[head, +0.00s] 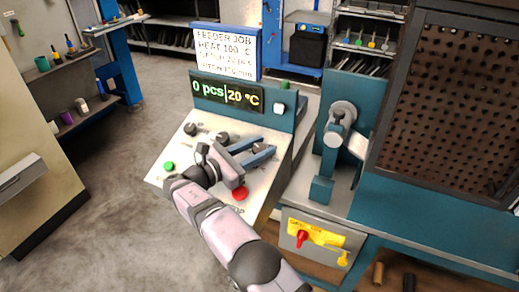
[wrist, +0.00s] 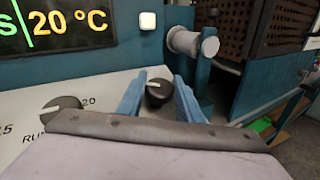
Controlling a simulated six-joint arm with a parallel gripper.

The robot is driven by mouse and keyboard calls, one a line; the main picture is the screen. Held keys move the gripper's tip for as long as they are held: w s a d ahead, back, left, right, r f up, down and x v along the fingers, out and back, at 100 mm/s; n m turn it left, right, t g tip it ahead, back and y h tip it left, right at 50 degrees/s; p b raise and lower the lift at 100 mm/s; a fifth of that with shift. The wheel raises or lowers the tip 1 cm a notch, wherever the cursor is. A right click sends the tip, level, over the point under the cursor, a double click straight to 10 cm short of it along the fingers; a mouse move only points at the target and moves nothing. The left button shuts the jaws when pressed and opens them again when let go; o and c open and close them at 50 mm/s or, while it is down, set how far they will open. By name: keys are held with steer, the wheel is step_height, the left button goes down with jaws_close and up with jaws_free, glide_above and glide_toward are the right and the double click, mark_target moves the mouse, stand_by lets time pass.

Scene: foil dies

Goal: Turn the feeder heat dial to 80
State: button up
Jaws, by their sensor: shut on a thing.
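A black dial (wrist: 158,93) sits at the right of the feeder panel, between the blue fingers of my gripper (head: 259,148). The fingers are shut on its sides; in the wrist view the gripper (wrist: 160,88) shows the dial's pale pointer line toward the left. Its own label and scale are hidden or unreadable. The feeder display (head: 228,94) reads 0 pcs and 20 °C; the 20 °C half also shows in the wrist view (wrist: 70,25). The card (head: 226,50) above has a line that reads HEAT 100 °C.
Another black dial (wrist: 62,110) with a 20 mark stands to the left, and one more (head: 190,129) further left. A green button (head: 169,166) and a red button (head: 240,194) are on the panel. A grey-and-teal press (head: 335,140) stands close on the right.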

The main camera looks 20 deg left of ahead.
mark_target(260, 147)
steer(key=shift+m+h, duration=0.3)
steer(key=shift+h, duration=0.1)
stand_by(0.5)
steer(key=o, duration=1)
steer(key=shift+o, duration=0.2)
step_height(260, 147, up, 10)
steer(key=p, duration=0.3)
